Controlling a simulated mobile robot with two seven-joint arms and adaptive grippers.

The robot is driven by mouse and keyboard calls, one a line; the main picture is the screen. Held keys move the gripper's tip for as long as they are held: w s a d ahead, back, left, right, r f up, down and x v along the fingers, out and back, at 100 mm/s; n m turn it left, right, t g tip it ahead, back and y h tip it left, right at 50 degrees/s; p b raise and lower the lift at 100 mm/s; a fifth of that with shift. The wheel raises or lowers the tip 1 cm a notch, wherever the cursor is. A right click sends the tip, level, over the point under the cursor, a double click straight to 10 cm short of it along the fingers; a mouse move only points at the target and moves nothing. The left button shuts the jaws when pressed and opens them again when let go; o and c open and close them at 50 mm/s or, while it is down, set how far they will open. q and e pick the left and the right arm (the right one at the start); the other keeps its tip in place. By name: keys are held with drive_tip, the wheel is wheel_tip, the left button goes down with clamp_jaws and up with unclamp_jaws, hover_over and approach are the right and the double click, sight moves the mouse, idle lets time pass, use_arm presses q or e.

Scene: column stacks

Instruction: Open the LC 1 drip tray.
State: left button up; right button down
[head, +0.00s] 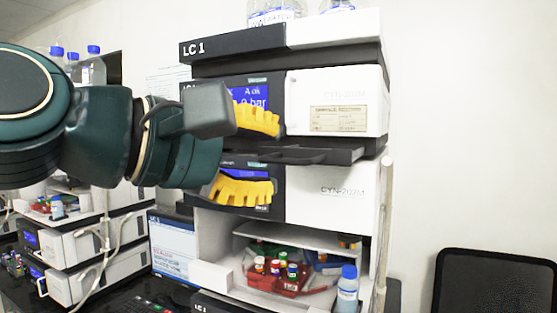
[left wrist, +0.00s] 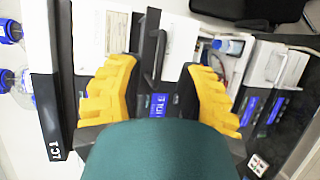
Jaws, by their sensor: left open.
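The LC 1 stack (head: 235,45) stands in the middle of the head view, with its name on the top panel. The LC 1 drip tray (head: 345,156) is a thin dark slab with a bar handle, between two white-fronted modules. It also shows in the left wrist view as a dark strip (left wrist: 149,30) with its handle (left wrist: 157,55). My left gripper (head: 254,157) is open, one yellow finger above the tray's level and one below. In the left wrist view, the handle lies between the spread fingers (left wrist: 158,66), with gaps on both sides. My right gripper is not in view.
Below, an open compartment holds a red vial rack (head: 275,280) and a blue-capped bottle (head: 348,288). Bottles stand on top of the stack. Another stack (head: 75,248) and a monitor (head: 172,247) are at the left. A black chair (head: 495,282) is at the lower right.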

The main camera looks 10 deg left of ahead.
use_arm(q)
drive_tip(key=v, duration=0.8)
drive_tip(key=shift+s+a+r, duration=0.15)
drive_tip(key=shift+s+a, duration=0.1)
drive_tip(key=shift+s, duration=0.1)
